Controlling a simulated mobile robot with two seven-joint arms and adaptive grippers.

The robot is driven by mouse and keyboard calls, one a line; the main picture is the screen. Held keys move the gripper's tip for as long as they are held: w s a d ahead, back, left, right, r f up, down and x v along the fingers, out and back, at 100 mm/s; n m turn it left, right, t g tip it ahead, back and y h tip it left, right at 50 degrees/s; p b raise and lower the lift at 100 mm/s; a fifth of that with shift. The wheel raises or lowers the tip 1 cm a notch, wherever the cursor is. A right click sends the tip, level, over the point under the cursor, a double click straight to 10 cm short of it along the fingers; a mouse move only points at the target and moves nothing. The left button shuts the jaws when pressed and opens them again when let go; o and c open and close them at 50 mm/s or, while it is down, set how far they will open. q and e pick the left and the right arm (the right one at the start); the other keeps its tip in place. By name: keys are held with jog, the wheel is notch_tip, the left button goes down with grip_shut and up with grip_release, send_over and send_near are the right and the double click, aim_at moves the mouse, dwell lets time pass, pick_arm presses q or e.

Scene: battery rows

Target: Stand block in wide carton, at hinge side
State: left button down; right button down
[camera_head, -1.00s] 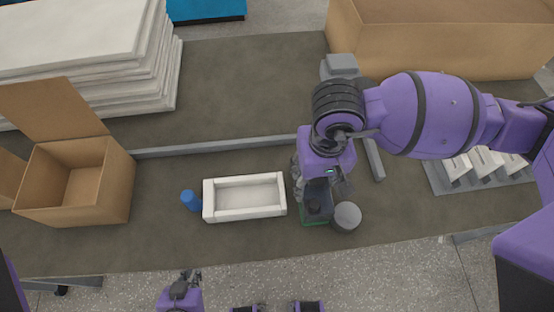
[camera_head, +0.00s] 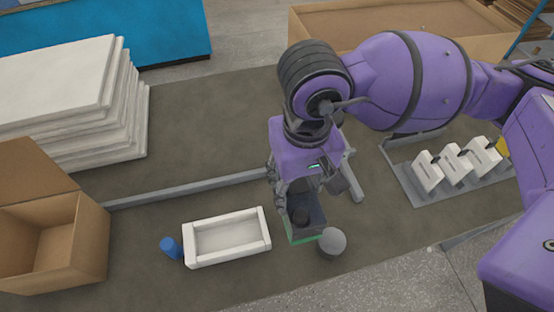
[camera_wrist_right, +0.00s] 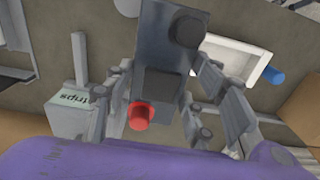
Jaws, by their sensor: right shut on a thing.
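A dark grey block (camera_head: 309,222) with a green lower edge hangs in my right gripper (camera_head: 308,190). In the right wrist view the fingers (camera_wrist_right: 165,100) are shut on the sides of the block (camera_wrist_right: 155,50), which has a red cap (camera_wrist_right: 140,116) and black parts on it. The block looks roughly upright, close beside a grey cylinder. A brown open carton (camera_head: 75,245) with a raised flap stands at the left, away from the gripper; its inside looks empty. A large brown carton (camera_head: 305,30) is at the back right, partly behind my arm. My left gripper is out of view.
A white tray (camera_head: 262,225) lies between carton and gripper, with a blue cylinder (camera_head: 170,248) at its left. The grey cylinder (camera_head: 331,243) stands right of it. A grey rail (camera_head: 190,187) crosses behind. White slabs (camera_head: 60,85) are stacked back left; white pieces stand on a rack (camera_head: 405,178).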

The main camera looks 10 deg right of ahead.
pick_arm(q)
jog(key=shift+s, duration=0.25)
pick_arm(e)
notch_tip(320, 180, up, 18)
jog(key=shift+f, duration=0.25)
jog(key=shift+s, duration=0.1)
